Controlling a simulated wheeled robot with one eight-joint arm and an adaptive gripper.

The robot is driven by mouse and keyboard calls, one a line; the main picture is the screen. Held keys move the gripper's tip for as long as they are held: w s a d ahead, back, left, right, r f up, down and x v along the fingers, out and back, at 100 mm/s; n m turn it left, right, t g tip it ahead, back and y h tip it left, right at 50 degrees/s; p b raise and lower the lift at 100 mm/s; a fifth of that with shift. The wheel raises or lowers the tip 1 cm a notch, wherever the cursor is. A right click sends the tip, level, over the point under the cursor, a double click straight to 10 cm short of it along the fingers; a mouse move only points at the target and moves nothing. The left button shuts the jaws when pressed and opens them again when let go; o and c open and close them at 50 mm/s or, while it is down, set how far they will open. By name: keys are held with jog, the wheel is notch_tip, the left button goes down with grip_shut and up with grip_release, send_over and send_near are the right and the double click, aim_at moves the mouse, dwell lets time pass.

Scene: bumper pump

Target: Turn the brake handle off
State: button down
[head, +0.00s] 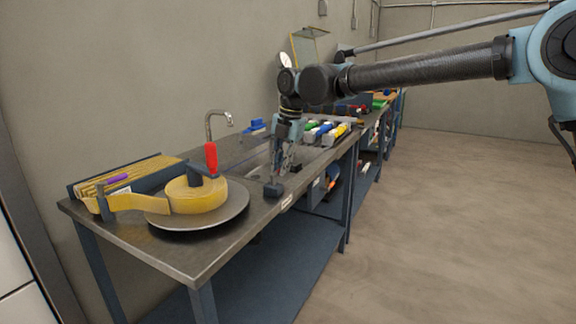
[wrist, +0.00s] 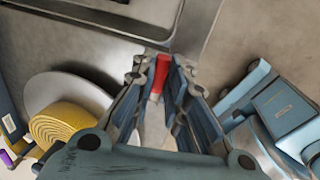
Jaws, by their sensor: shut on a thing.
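My gripper (head: 274,178) points down over the front part of the metal workbench, right of the yellow coil. In the wrist view, my gripper (wrist: 155,70) has its fingers closed on both sides of a red handle (wrist: 160,74), which appears to be the brake handle. Only a narrow red strip shows between the fingers; the rest is hidden. In the head view the fingers cover this handle. A dark block (head: 273,190) sits just below the fingertips at the bench's front edge.
A yellow coil (head: 195,196) lies on a round metal plate (head: 238,205) at the near left. A separate upright red grip (head: 211,158) stands beside it. A curved metal spout (head: 209,122) and coloured items (head: 325,132) are farther back. The floor at right is clear.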

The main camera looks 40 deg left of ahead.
jog(key=c, duration=1.6)
grip_release()
jog(key=shift+w, duration=0.4)
jog(key=shift+s, duration=0.1)
jog(key=shift+r, duration=0.1)
jog(key=r, duration=0.4)
jog(key=d+r, duration=0.1)
jog(key=r, duration=0.2)
jog(key=d+r, duration=0.1)
jog(key=r, duration=0.3)
jog(key=shift+w+d+r, duration=0.1)
jog(key=shift+w+r, duration=0.2)
jog(key=shift+w, duration=0.1)
jog(key=shift+w, duration=0.1)
